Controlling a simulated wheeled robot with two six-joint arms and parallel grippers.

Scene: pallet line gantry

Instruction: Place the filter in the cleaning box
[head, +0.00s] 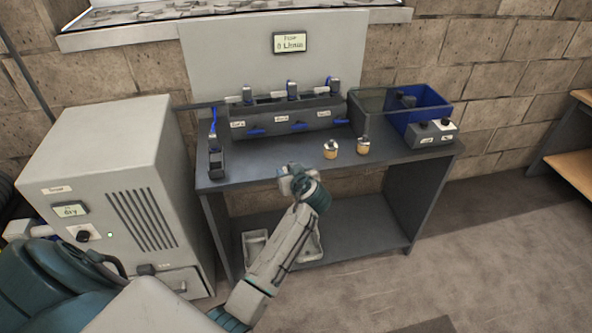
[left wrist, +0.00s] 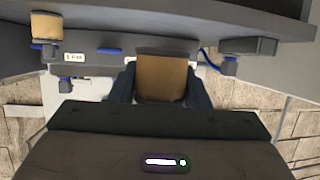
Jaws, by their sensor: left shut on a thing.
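My left gripper (head: 288,179) is at the front edge of the dark workbench, left of its middle. In the left wrist view its two fingers (left wrist: 161,88) are shut on a tan, cylindrical filter (left wrist: 162,75); in the head view the gripper mostly hides this filter. Two more tan filters with pale tops, a left one (head: 330,149) and a right one (head: 363,146), stand upright on the bench top. An open blue box (head: 432,112), which looks like the cleaning box, stands at the bench's right end, right of the gripper. My right gripper is not in view.
A dark rack (head: 290,119) with labels and blue levers runs along the bench's back. A small dark stand (head: 215,160) with a blue part is at the left end. A grey control box (head: 431,133) sits before the blue box. A grey cabinet (head: 110,190) stands left.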

